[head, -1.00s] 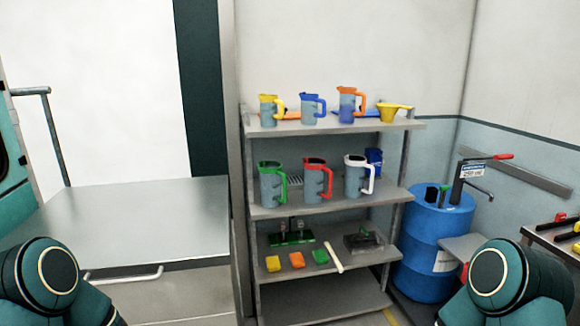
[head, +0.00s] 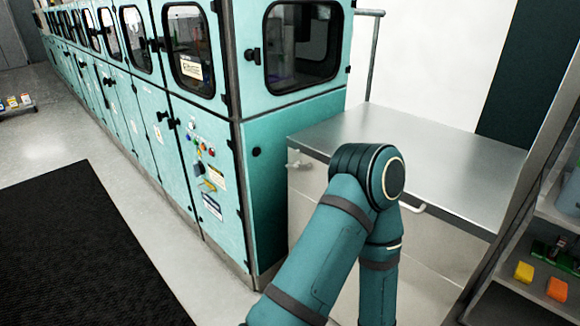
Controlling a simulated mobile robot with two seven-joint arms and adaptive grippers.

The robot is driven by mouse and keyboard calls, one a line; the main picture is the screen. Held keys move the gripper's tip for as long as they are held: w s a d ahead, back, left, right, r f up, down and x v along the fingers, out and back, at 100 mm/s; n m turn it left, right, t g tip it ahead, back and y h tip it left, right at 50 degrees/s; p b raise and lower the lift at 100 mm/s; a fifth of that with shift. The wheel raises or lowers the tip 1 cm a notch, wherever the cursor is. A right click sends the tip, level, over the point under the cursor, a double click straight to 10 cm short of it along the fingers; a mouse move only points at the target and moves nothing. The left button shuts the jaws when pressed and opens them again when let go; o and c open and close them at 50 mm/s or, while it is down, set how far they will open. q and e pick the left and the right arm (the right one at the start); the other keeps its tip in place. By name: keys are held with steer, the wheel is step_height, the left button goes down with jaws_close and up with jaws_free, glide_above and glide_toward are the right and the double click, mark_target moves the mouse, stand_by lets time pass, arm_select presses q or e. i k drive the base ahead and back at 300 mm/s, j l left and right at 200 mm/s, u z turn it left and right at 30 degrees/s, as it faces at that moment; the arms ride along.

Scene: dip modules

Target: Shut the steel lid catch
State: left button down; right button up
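No steel lid catch can be made out for sure. A steel-topped cabinet (head: 440,155) stands right of the teal machine, with a pale bar handle (head: 420,207) on its front. A small pale fitting (head: 298,160) sits at its left front corner; I cannot tell whether it is the catch. One of my arms, probably the left, rises bent in front of this cabinet and hides part of its front. Neither gripper is in view.
A long row of teal machine cabinets (head: 262,190) with windowed doors and black latches runs back to the far left. Shelving with a yellow block (head: 524,271) and an orange block (head: 557,289) stands at the right edge.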

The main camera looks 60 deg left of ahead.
mark_target(298, 165)
steer(key=u, duration=1.75)
